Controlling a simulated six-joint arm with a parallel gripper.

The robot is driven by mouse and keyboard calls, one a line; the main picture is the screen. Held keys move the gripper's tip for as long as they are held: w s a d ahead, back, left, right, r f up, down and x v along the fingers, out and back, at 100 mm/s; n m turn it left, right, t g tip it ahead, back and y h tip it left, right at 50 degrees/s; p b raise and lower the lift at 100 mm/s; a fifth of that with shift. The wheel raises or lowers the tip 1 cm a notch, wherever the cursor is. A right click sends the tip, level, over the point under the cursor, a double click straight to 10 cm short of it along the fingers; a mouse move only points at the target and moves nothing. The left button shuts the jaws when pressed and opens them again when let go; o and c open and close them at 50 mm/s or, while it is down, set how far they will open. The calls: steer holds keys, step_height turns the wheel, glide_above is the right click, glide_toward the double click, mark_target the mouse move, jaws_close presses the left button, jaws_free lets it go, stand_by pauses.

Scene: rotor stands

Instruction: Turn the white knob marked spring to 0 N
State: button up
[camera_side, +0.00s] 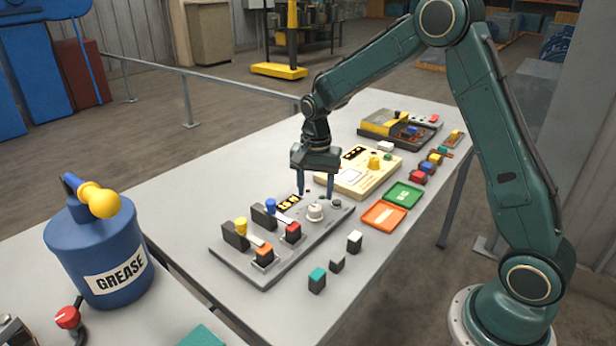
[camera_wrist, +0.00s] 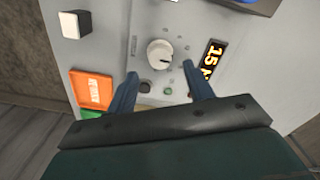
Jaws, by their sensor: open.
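The white knob (camera_side: 315,211) sits on a grey panel (camera_side: 228,253) on the table; it also shows in the wrist view (camera_wrist: 160,53), round with a small pointer mark. Its label is too small to read. A black display (camera_wrist: 212,60) beside it shows 15 in orange, with a last character partly visible. My gripper (camera_side: 316,195) is open, pointing down above the knob. In the wrist view its two blue fingers (camera_wrist: 160,72) stand apart, one to each side below the knob. They do not visibly touch it.
A cream box (camera_side: 345,181) stands behind. Green (camera_side: 403,195) and orange (camera_side: 384,216) trays lie to the right. Small blocks stand in front.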

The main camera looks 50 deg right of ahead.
mark_target(315, 207)
steer(key=shift+f, duration=2.45)
steer(key=c, duration=1)
